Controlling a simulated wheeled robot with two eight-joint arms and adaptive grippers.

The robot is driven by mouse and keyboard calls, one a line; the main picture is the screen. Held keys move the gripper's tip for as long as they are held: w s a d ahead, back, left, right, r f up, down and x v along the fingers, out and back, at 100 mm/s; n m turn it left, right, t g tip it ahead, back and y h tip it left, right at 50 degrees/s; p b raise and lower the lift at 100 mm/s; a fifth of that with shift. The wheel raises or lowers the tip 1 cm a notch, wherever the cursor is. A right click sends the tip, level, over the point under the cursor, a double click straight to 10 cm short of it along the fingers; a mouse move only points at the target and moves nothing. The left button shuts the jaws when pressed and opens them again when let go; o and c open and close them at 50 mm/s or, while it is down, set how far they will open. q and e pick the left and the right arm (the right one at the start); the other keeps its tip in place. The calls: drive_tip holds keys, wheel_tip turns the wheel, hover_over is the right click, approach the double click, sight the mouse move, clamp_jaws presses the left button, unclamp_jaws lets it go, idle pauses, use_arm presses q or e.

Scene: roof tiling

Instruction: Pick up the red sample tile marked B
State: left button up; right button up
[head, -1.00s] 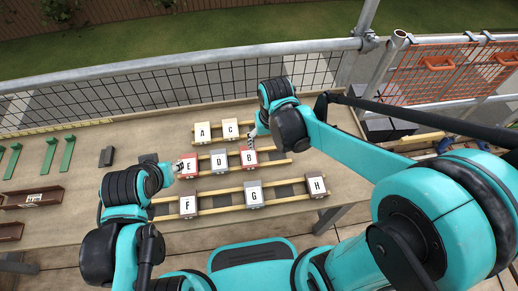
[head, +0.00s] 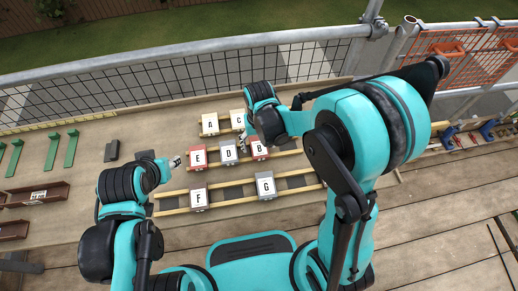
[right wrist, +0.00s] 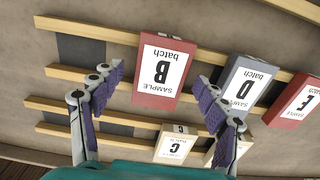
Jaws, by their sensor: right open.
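The red sample tile marked B (head: 259,149) sits on the wooden battens, right of the grey tile D (head: 228,153). It also shows in the right wrist view (right wrist: 152,97), its label upside down. My right gripper (head: 241,134) is just beyond and left of it. In the right wrist view my right gripper (right wrist: 159,76) is open, with a purple-padded finger on either side of tile B and nothing held. Contact with the tile cannot be told. My left gripper (head: 177,161) is left of the red tile E (head: 198,157); its jaw state is unclear.
Cream tiles A (head: 209,123) and C (head: 238,119) stand in the far row; C also lies close to my right gripper. Tiles F (head: 198,197) and G (head: 265,186) stand on the near battens. A metal railing (head: 180,60) runs behind the bench.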

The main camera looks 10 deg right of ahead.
drive_tip(key=shift+r, duration=0.1)
drive_tip(key=c, duration=1.4)
drive_tip(key=shift+r, duration=0.1)
